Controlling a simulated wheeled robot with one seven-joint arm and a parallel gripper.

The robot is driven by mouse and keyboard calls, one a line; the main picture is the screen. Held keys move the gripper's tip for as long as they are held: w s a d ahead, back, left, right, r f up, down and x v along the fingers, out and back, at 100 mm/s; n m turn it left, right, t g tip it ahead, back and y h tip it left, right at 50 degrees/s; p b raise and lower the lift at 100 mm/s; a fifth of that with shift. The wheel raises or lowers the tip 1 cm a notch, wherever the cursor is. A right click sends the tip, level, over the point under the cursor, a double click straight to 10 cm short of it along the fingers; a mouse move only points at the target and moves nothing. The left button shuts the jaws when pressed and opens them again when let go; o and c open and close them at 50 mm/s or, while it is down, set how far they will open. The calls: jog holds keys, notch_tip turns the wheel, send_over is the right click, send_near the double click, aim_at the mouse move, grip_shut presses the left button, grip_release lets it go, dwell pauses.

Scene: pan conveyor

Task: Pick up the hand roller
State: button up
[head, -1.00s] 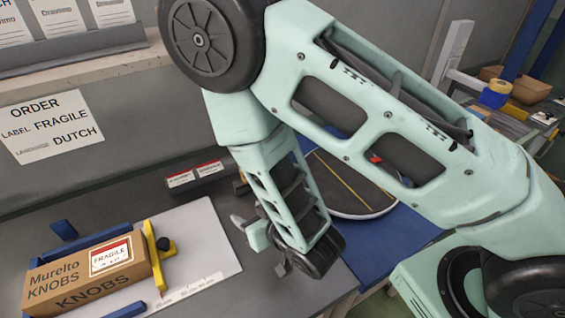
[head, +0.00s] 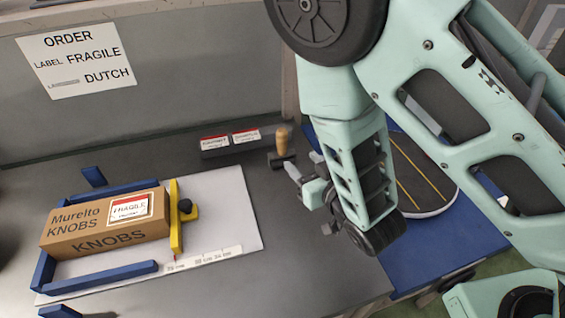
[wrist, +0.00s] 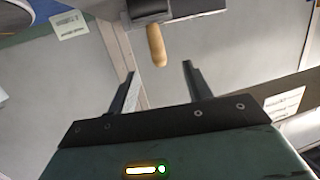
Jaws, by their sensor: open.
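The hand roller (head: 282,141) stands on the grey bench in the head view, its wooden handle up and its dark roller below. It is left of my gripper and close to it. In the wrist view its tan handle (wrist: 156,46) shows at the top, with the dark roller at the top edge. My gripper (wrist: 158,68) is open and empty, and the handle lies just beyond the gap between its fingertips. In the head view my gripper (head: 297,172) is seen from the side and partly hidden by its own wrist.
A cardboard box (head: 105,226) with a FRAGILE label lies in a blue-edged jig with a yellow stop (head: 176,215). A dark label holder (head: 230,144) stands left of the roller. A round turntable (head: 432,190) on a blue surface is to the right, partly behind my arm.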

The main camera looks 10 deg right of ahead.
aim_at(285, 142)
jog(key=b+x, duration=0.1)
jog(key=b, duration=0.2)
jog(key=b+x, duration=0.2)
jog(key=b, duration=0.2)
jog(key=b+x, duration=0.1)
jog(key=b, duration=0.2)
jog(key=shift+w+a+f+b, duration=0.1)
jog(key=shift+w+f+b, duration=0.15)
jog(key=shift+f+b, duration=0.1)
jog(key=shift+w+a+r+p, duration=0.1)
jog(key=shift+w+a+p, duration=0.15)
jog(key=shift+w, duration=0.2)
jog(key=shift+w+a+p, duration=0.15)
jog(key=shift+w+p, duration=0.05)
jog(key=shift+w, duration=0.25)
jog(key=shift+d+p+x, duration=0.15)
jog(key=shift+p+x, duration=0.1)
jog(key=shift+x, duration=1.15)
jog(key=shift+d+p+x, duration=0.15)
jog(key=shift+p+x, duration=0.05)
jog(key=shift+x, duration=1.2)
jog(key=shift+w+r, duration=0.15)
jog(key=shift+r, duration=0.05)
jog(key=c, duration=1.1)
